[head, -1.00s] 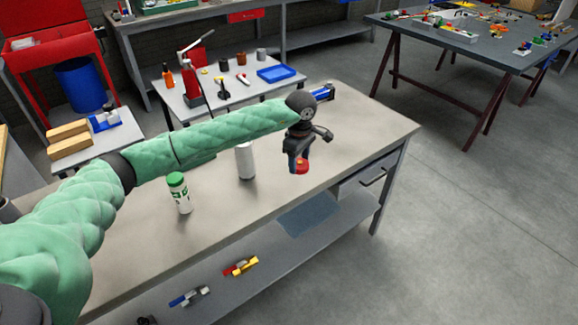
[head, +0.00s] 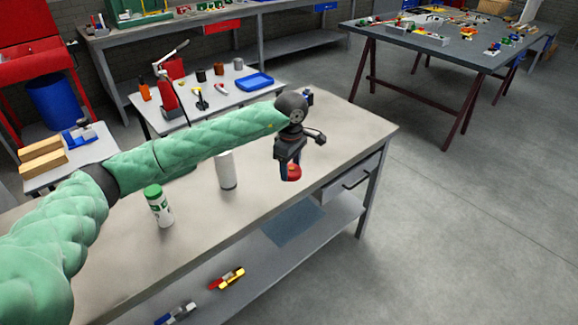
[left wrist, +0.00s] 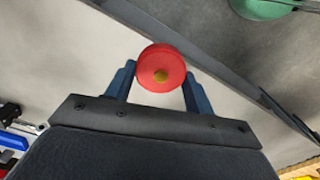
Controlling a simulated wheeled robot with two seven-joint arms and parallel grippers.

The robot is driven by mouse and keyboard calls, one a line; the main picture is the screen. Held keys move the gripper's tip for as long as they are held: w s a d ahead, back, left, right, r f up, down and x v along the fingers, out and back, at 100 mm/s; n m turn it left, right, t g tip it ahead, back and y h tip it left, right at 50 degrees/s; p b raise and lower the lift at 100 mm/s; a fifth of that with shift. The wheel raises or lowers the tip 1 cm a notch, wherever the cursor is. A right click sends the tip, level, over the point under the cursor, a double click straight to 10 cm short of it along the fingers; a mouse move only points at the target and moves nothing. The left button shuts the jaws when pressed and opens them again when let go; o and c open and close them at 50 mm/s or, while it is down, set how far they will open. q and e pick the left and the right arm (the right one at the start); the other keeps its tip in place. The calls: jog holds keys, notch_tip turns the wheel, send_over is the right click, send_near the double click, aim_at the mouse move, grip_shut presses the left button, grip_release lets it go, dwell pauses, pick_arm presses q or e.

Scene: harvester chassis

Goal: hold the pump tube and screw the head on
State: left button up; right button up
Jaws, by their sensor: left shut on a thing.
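My left gripper (head: 290,172) points down over the bench near its front edge. It is shut on a red round piece (head: 292,173) with a brass-coloured centre. In the left wrist view the red piece (left wrist: 161,71) sits between the two dark blue fingers (left wrist: 161,84). I cannot tell whether it is the pump tube's end or the head. A white cylinder with a grey base (head: 226,171) stands upright on the bench, left of the gripper. My right gripper is not in view.
A white bottle with a green cap (head: 158,206) stands on the bench (head: 345,130). A blue and black thing (head: 308,97) is partly hidden behind my wrist. The bench's right end is clear. Coloured parts (head: 228,278) lie on its lower shelf.

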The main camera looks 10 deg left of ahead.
pick_arm(q)
jog(key=s+a+f+m, duration=0.3)
jog(key=s+f+m, duration=0.1)
jog(key=s+m, duration=0.3)
jog(key=s+a+f+m, duration=0.4)
jog(key=s+m, duration=0.2)
jog(key=shift+s+m, duration=0.4)
